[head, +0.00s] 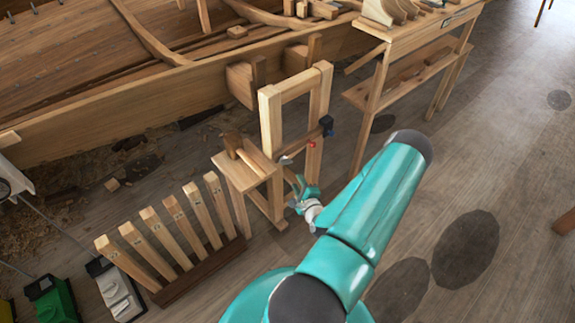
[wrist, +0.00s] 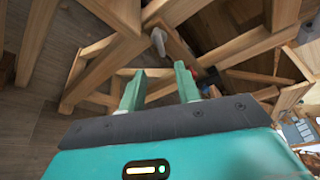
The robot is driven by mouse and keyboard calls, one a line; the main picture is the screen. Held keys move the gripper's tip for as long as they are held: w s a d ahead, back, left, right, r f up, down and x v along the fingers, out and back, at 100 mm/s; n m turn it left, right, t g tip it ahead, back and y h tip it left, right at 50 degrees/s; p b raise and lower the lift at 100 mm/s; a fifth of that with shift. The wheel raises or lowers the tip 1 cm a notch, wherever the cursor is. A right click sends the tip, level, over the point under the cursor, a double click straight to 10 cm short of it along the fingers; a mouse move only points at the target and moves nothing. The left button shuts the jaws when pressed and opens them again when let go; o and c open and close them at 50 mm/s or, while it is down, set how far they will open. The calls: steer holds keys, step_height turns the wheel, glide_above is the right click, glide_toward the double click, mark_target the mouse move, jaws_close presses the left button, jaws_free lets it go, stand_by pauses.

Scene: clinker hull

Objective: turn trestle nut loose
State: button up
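The wooden trestle (head: 268,110) stands upright in the middle of the head view; its timbers also cross the wrist view (wrist: 225,52). A small grey metal piece (head: 286,160) sits low on its front, perhaps the nut. A similar grey piece (wrist: 159,42) shows ahead of my fingers in the wrist view, apart from them. A dark block (head: 326,125) and a small red part (head: 312,145) are on the trestle's right side. My gripper (wrist: 160,88) is open and empty, its two green fingers apart. In the head view my gripper (head: 298,184) is just below the grey piece.
A wooden stool (head: 236,175) with a mallet (head: 236,147) on it stands left of the trestle. A rack of upright wooden pieces (head: 180,215) is at lower left. The boat hull (head: 130,110) lies behind; a bench (head: 410,45) stands behind right. Floor at right is clear.

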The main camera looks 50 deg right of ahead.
mark_target(287, 164)
steer(key=x, duration=1.2)
steer(key=shift+w, duration=0.15)
steer(key=c, duration=0.6)
